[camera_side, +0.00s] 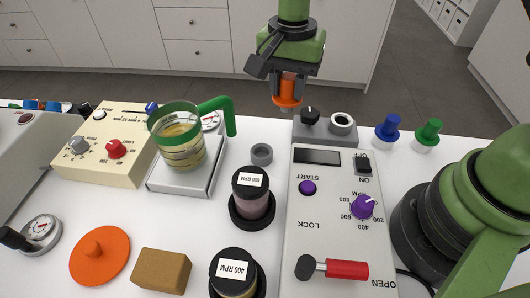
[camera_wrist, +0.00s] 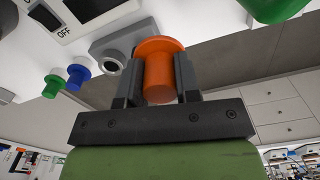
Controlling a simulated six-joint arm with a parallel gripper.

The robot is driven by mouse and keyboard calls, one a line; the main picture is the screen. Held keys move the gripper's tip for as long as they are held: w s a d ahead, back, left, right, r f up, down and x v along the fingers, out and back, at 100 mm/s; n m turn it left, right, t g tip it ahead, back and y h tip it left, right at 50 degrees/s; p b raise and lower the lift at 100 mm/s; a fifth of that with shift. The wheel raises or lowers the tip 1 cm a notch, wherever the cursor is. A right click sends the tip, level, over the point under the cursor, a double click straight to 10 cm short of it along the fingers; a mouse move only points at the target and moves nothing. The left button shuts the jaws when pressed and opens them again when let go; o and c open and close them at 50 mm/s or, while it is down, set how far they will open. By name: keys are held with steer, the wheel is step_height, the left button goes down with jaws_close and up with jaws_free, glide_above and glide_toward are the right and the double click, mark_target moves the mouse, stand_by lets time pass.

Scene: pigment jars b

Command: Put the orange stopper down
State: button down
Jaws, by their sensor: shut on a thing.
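The orange stopper (camera_side: 287,92) is held between the two dark fingers of my gripper (camera_side: 288,84), beyond the back edge of the table in the side view. In the wrist view the stopper (camera_wrist: 158,75) sits between the fingers of my gripper (camera_wrist: 160,72), its wide flange at the far end. My gripper is shut on it. The stopper is in the air, apart from the table. A blue stopper (camera_side: 387,131) and a green stopper (camera_side: 430,133) stand on the table at the back right.
A grey block (camera_side: 325,133) with a black knob and a ring-shaped socket (camera_side: 342,123) stands behind the white control box (camera_side: 315,225). A small grey ring (camera_side: 261,154), labelled jars (camera_side: 251,200) and a green-handled beaker (camera_side: 180,140) stand left. An orange lid (camera_side: 99,255) lies front left.

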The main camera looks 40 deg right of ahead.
steer(key=a+n, duration=0.1)
steer(key=a, duration=0.4)
steer(key=shift+w+a+f, duration=0.1)
steer(key=shift+w+f, duration=0.05)
steer(key=shift+f, duration=2.35)
steer(key=shift+w+a+f, duration=0.1)
steer(key=shift+w+f, duration=0.05)
steer(key=shift+f, duration=2.35)
steer(key=shift+f, duration=0.15)
steer(key=c, duration=0.8)
jaws_free()
